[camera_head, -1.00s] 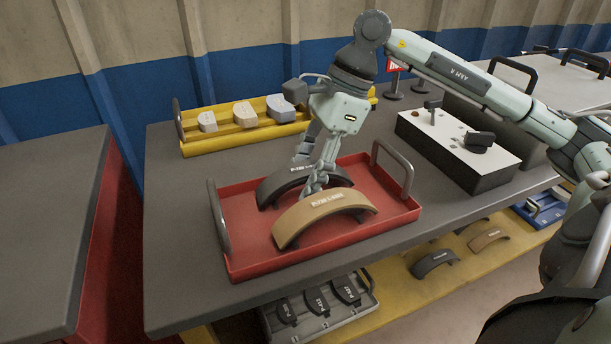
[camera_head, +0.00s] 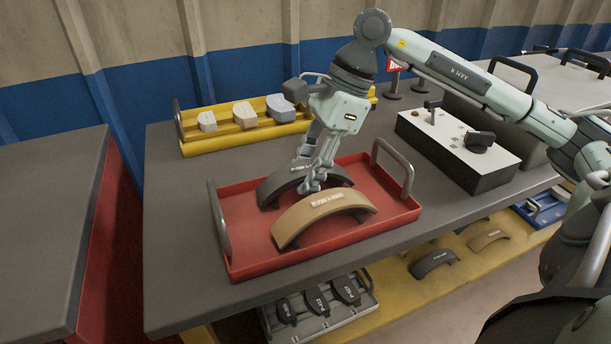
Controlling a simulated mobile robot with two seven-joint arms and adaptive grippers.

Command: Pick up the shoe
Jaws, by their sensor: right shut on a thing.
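A red tray (camera_head: 245,262) with two upright metal handles stands on the grey table. In it a black curved brake shoe (camera_head: 277,186) lies behind a tan curved brake shoe (camera_head: 300,221), both arched upward. My right gripper (camera_head: 314,184) reaches down from above and is shut on the black shoe near its middle, with the fingers covering part of it. The black shoe still appears to rest in the tray. The tan shoe is just in front of the fingers and seems free. My left gripper is not in view.
A yellow tray (camera_head: 200,149) with several pale pads stands behind. A white-topped control box (camera_head: 465,140) is to the right. Below are a yellow shelf (camera_head: 400,290) with more shoes and a grey tray (camera_head: 320,327) of black pads. The table's left part is clear.

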